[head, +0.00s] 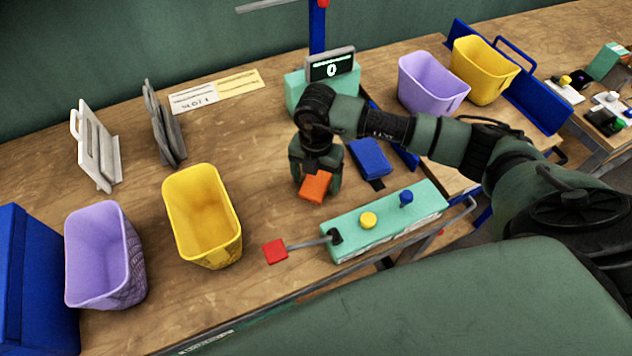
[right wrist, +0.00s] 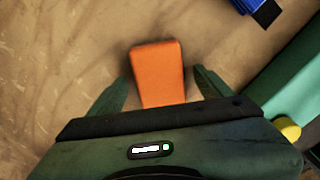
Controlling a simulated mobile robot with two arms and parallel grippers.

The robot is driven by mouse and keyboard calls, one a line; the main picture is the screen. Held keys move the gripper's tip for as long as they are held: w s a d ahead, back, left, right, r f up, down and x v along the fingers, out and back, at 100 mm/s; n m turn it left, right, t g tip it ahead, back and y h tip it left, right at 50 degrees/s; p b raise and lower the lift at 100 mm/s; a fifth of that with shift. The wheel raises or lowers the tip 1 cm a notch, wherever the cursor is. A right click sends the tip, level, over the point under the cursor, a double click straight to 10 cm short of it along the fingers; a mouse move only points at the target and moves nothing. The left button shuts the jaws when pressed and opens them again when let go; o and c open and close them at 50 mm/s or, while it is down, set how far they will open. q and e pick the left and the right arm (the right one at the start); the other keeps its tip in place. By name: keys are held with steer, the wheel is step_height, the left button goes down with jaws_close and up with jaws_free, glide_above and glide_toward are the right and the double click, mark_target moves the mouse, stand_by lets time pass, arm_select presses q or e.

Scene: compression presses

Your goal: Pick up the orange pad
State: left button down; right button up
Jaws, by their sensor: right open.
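The orange pad (head: 316,186) lies on the wooden table, in front of the green press with the digital display. My right gripper (head: 316,180) points down over it in the head view. In the right wrist view the orange pad (right wrist: 158,72) shows between the two dark green fingers of my right gripper (right wrist: 159,84), its far part reaching past the fingertips. The fingers stand apart, with a gap on each side of the pad. My left gripper is in neither view.
A green control box (head: 388,220) with a red-tipped lever stands close by at front right. A blue pad (head: 370,158) lies to the right. A yellow bin (head: 203,215) and a purple bin (head: 104,255) stand to the left. The table between yellow bin and gripper is clear.

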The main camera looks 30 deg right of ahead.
mark_target(316, 181)
steer(key=shift+c, duration=0.3)
steer(key=c, duration=1.5)
steer(key=shift+r+b, duration=1.1)
steer(key=shift+r, duration=8.95)
